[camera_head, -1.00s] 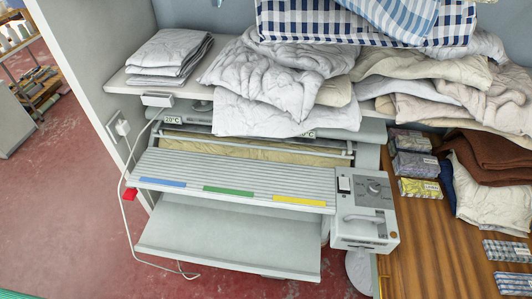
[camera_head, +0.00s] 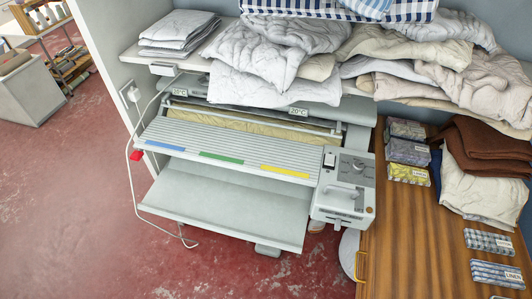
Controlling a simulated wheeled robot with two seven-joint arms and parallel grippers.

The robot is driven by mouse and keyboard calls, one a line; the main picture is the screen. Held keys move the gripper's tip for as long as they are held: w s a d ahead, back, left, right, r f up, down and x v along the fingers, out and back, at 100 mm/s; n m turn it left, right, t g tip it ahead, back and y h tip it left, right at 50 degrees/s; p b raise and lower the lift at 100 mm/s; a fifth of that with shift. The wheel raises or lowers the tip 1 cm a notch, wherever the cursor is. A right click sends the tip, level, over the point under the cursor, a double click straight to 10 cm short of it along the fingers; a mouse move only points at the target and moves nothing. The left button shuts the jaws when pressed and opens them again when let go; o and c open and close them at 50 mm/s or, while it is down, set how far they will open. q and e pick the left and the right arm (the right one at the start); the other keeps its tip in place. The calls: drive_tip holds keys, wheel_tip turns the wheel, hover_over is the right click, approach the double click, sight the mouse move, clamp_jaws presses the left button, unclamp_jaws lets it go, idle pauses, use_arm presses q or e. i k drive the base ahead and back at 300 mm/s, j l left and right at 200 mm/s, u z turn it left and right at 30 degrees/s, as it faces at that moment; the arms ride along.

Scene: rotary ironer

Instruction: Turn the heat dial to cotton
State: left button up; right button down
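The rotary ironer (camera_head: 225,145) stands in the middle of the view, with a slatted feed board carrying blue, green and yellow strips. Its grey control box (camera_head: 343,190) is at the right end. The heat dial (camera_head: 358,165) is a small dark round knob on top of the box, at the upper right. The dial's markings and pointer are too small to read. A dark rocker switch (camera_head: 329,160) sits left of the dial, and a grey handle (camera_head: 340,190) is below it. Neither of my grippers is in view.
Crumpled pale linen (camera_head: 265,60) is heaped on the shelf above the ironer. A wooden table (camera_head: 400,240) at the right holds labelled packets (camera_head: 408,151) and folded cloths. A white cord (camera_head: 134,180) hangs at the ironer's left. Red floor is clear in front.

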sight(357, 167)
drive_tip(key=z, duration=0.45)
drive_tip(key=k+j+z, duration=0.1)
drive_tip(key=j+z, duration=0.3)
drive_tip(key=k+j+z, duration=0.1)
drive_tip(key=z, duration=0.3)
drive_tip(key=k+j+z, duration=0.2)
drive_tip(key=z, duration=0.2)
drive_tip(key=k+j, duration=0.35)
drive_tip(key=j, duration=0.1)
